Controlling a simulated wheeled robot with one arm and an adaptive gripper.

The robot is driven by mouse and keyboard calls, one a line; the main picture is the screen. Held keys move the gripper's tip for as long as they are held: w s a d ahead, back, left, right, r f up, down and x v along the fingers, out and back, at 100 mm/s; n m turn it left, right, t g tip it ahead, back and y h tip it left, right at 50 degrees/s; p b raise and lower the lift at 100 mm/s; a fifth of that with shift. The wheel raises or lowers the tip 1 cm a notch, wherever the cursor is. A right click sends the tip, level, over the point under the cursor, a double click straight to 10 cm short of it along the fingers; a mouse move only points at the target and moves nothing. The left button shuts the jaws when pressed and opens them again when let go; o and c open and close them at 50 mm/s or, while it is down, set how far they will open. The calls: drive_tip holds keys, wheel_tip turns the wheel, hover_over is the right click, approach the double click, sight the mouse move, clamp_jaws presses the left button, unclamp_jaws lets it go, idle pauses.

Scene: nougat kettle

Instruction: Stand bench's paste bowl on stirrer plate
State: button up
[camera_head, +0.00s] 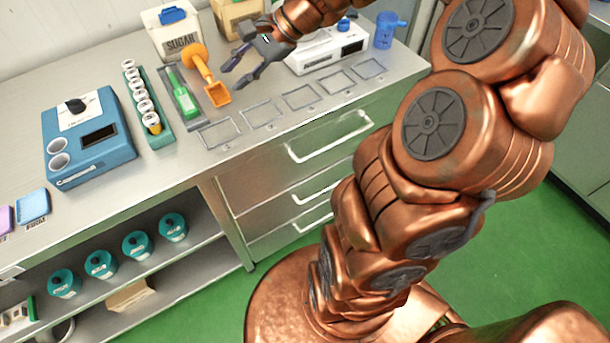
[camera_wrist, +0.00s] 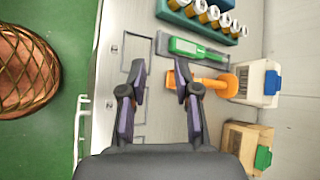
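My gripper (camera_head: 231,78) is open and empty above the bench, close to an orange scoop (camera_head: 205,76). In the wrist view my gripper (camera_wrist: 158,75) has its two fingers spread apart, with bare bench top between them. I see no bowl that I can make out in either view. A white appliance with a small display (camera_head: 328,48) stands at the back right of the bench, partly behind my arm. A blue box with a knob and display (camera_head: 92,135) stands on the left. I cannot tell which of these, if either, is the stirrer plate.
Outlined empty squares (camera_head: 300,97) line the front edge. Teal jars (camera_head: 136,244) sit on the shelf below.

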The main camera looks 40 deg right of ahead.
drive_tip(key=s+a+f+n+g+h, duration=0.1)
drive_tip(key=s+a+f+n+g, duration=0.15)
drive_tip(key=s+a+n, duration=0.35)
drive_tip(key=s+f+n+g+h, duration=0.2)
drive_tip(key=s+n+h, duration=0.1)
drive_tip(key=s, duration=0.8)
drive_tip(key=s+d+f+n+g+h, duration=0.1)
drive_tip(key=s+f+n+g+h, duration=0.1)
drive_tip(key=s+n, duration=0.4)
drive_tip(key=s+f+h, duration=0.1)
drive_tip(key=s+h, duration=0.1)
drive_tip(key=s, duration=0.3)
drive_tip(key=shift+d, duration=0.1)
